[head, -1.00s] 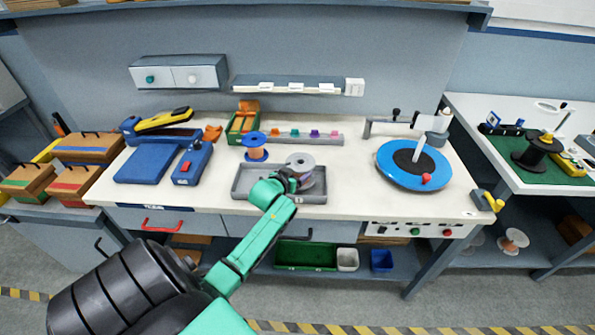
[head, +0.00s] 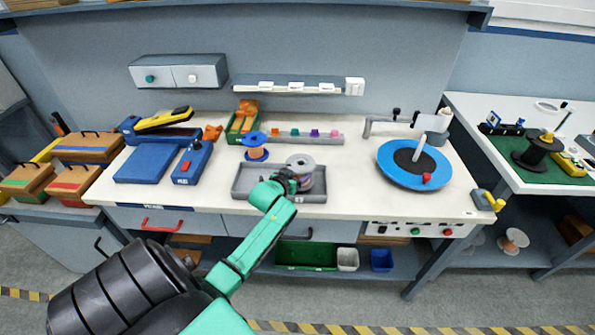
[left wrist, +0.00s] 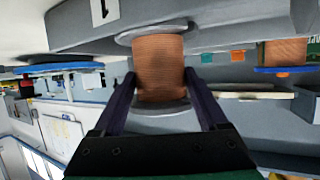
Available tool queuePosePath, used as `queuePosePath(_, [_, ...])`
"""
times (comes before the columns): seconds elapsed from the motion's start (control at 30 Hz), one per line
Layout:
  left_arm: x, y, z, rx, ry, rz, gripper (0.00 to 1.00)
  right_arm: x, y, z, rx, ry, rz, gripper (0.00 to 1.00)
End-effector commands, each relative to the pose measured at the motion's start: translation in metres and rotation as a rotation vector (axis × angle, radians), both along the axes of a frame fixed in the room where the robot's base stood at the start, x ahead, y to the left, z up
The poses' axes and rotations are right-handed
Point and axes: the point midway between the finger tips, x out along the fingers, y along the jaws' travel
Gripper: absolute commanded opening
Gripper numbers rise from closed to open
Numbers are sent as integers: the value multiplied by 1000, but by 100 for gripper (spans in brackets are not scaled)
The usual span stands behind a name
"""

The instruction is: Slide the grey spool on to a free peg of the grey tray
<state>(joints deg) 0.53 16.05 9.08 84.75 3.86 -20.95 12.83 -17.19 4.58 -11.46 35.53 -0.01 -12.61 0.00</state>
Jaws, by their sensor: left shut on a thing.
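The grey spool (head: 299,161) has grey flanges and a copper-coloured winding. It stands roughly upright over the right part of the grey tray (head: 248,197) in the head view. My left gripper (head: 290,181) is shut on it from the front. In the left wrist view the two dark fingers (left wrist: 160,82) sit on either side of the copper winding (left wrist: 158,62), between the flanges. The spool's underside and any peg beneath it are hidden. I cannot tell whether it touches the tray floor. No peg shows clearly in the tray. My right gripper is not in view.
A blue spool (head: 254,140) with orange winding stands just behind the tray. A blue turntable (head: 390,178) with a white post is to the right. A blue case (head: 192,163) lies to the left. The white bench top (head: 345,178) is clear between tray and turntable.

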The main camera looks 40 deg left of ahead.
Motion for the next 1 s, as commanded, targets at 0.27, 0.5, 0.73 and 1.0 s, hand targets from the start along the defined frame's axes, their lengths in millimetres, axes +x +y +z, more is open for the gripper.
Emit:
queuePosePath(0.27, [1, 0, -7, 3, -7, 0, 0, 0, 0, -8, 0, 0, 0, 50])
queuePosePath(0.5, [1, 0, -15, 2, -6, 0, 0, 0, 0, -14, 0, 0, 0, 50])
queuePosePath(0.73, [1, 0, -18, 2, -4, 0, 0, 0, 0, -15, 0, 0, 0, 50])
queuePosePath(1.0, [0, 0, -20, 0, 0, 0, 0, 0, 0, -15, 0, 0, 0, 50])
